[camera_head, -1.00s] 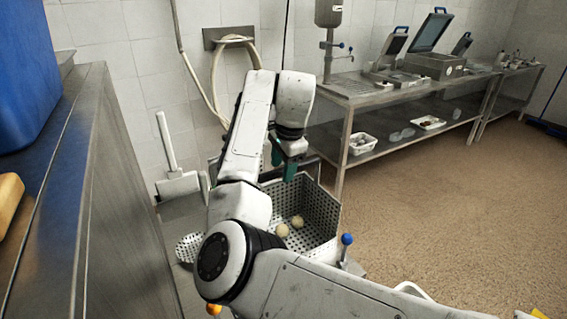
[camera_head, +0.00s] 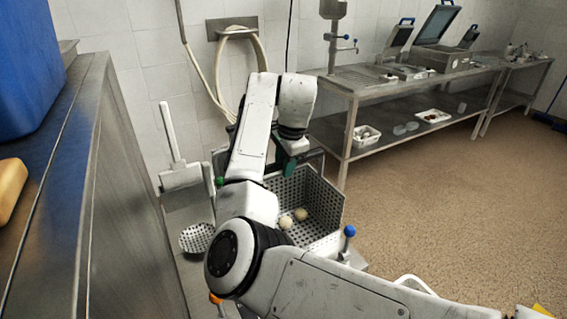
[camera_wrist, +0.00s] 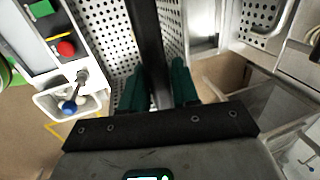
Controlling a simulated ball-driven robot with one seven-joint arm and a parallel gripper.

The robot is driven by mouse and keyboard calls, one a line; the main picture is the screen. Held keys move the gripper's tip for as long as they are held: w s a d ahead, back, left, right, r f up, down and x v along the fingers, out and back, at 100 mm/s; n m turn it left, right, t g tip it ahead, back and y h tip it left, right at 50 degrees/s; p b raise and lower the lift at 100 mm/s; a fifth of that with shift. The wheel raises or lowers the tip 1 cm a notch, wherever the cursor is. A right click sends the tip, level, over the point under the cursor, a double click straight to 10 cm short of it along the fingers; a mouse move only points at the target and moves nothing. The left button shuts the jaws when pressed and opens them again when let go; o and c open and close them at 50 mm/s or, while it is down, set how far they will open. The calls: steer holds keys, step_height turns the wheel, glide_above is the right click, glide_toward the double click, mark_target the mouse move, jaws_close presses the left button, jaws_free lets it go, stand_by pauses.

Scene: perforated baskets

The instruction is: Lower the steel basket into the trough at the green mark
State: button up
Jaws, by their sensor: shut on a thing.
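The steel basket (camera_head: 322,205) is a perforated open box below my gripper, in the middle of the head view, with two pale round things (camera_head: 293,218) inside. My gripper (camera_head: 287,163) has green fingers, partly hidden behind my arm. In the wrist view, my gripper (camera_wrist: 159,85) is shut on a dark bar (camera_wrist: 147,40) that runs across the perforated basket (camera_wrist: 120,25). I cannot tell whether the basket hangs free or rests on something. A green square (camera_wrist: 41,9) shows on a panel at the upper left of the wrist view. I cannot make out the trough clearly.
A lever with a blue knob (camera_head: 349,231) stands just right of the basket; a red button (camera_wrist: 66,48) is near it. A perforated skimmer (camera_head: 197,238) lies at left. A steel counter (camera_head: 125,200) borders the left. Open floor (camera_head: 450,200) lies right.

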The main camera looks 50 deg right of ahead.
jaws_close()
steer(key=shift+r, duration=0.15)
steer(key=shift+r+p, duration=0.4)
steer(key=shift+p, duration=0.05)
steer(key=shift+r+p, duration=0.75)
stand_by(0.3)
